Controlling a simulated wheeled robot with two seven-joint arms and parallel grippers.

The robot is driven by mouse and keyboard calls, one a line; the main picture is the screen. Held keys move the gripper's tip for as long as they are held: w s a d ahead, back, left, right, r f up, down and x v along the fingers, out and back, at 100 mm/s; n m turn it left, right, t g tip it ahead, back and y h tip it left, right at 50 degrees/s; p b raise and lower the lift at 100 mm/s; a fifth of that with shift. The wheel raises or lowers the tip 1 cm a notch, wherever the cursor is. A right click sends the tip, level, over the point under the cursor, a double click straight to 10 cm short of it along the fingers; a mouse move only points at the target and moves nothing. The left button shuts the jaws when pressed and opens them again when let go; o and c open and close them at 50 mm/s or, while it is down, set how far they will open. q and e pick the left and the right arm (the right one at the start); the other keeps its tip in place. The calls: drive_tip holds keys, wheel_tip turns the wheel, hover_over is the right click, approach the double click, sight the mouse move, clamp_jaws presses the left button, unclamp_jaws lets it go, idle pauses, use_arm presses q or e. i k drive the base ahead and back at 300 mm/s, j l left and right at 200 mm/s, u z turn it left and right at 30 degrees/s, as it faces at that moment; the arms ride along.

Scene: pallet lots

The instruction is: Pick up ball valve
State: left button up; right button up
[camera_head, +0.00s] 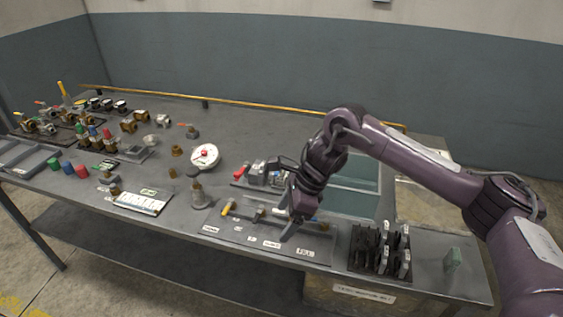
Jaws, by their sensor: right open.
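Several metal valves and fittings, some with coloured lever handles, stand at the table's far left (48,122). A single small valve-like piece with a red handle (191,131) stands apart near the table's middle. They are too small for me to tell for sure which one is the ball valve. My right gripper (289,230) is open and points down over the labelled flat tray (225,232) at the front, well to the right of these valves. The gripper and wrist partly hide what lies on that tray. My left gripper is out of view.
A white round dial (205,156) and a grey metal stand (200,195) stand left of the gripper. A black rack (380,250) with upright plates is to its right. A blue-green glassy panel (352,180) lies behind my arm. The table's back middle (270,125) is clear.

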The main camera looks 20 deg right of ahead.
sight(280, 181)
drive_tip(key=i+l, duration=0.2)
drive_tip(key=i, duration=0.2)
drive_tip(key=i+l, duration=0.2)
drive_tip(key=i, duration=0.2)
